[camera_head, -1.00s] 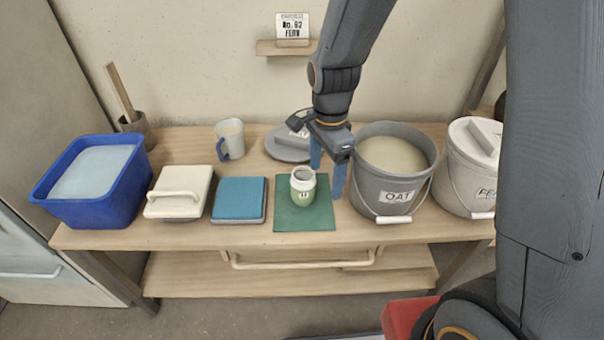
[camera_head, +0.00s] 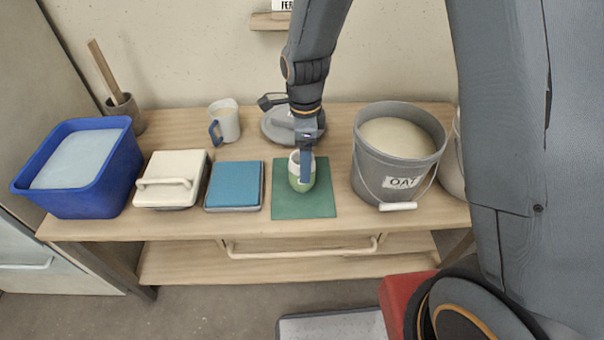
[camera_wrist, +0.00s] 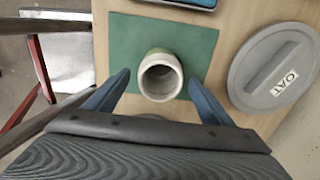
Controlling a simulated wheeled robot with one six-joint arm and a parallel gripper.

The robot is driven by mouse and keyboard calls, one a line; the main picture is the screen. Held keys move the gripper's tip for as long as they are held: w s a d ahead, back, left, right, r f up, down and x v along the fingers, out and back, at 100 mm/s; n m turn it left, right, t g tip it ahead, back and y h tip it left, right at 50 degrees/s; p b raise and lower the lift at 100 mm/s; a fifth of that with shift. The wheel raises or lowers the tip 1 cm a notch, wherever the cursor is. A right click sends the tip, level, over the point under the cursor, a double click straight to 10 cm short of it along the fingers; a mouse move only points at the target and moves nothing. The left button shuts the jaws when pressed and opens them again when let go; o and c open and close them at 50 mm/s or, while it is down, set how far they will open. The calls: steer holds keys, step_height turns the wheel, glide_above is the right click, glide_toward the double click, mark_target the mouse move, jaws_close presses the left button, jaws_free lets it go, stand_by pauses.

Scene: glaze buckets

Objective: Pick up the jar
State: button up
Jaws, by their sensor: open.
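The jar (camera_head: 296,182) is small, green below and white at the rim, and stands upright on a green mat (camera_head: 305,208) on the table. In the wrist view the jar (camera_wrist: 161,78) shows its open mouth. My gripper (camera_head: 305,168) is at the jar in the head view, and one blue finger hides part of it. In the wrist view my gripper (camera_wrist: 158,84) is open, with a finger on each side of the jar and a gap on both sides. I cannot tell how low the fingertips are against the jar.
Right of the mat stands a grey OAT bucket (camera_head: 372,165); its lid (camera_wrist: 250,90) lies behind the jar. A blue pad (camera_head: 235,184), a white lidded box (camera_head: 172,190), a blue tub (camera_head: 123,180) and a mug (camera_head: 229,122) are to the left. The table front is clear.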

steer(key=shift+a+f+p, duration=0.15)
steer(key=shift+f+p, duration=0.1)
steer(key=shift+f, duration=1.5)
steer(key=shift+a+f+p, duration=0.15)
steer(key=shift+f+p, duration=0.05)
steer(key=shift+f, duration=1.5)
steer(key=c, duration=1.4)
steer(key=shift+r, duration=0.1)
